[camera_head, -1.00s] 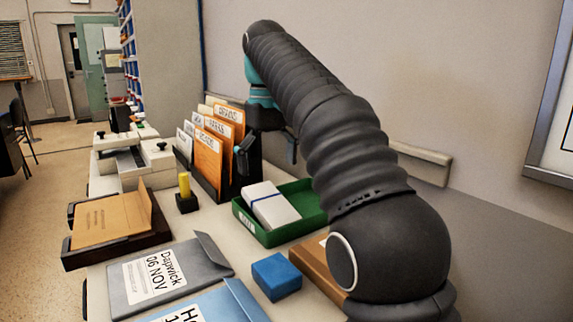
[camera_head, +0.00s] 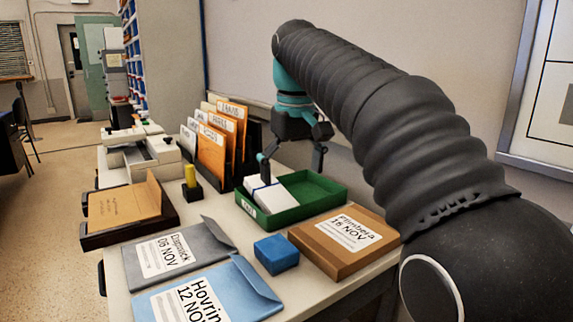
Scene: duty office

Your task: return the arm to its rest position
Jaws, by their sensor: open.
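My gripper (camera_head: 291,160) hangs at the end of my dark ribbed arm, with a teal band above its jaws. Its fingers are apart and nothing shows between them. It is above the back of the green tray (camera_head: 318,190), with one finger in front of the tray's left back part in the picture. A white block-like stack (camera_head: 264,194) with a dark band lies in the left of the tray. Whether a finger touches the tray or stack cannot be told.
A rack of orange folders (camera_head: 213,142) stands left of the tray. The wall is close behind.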

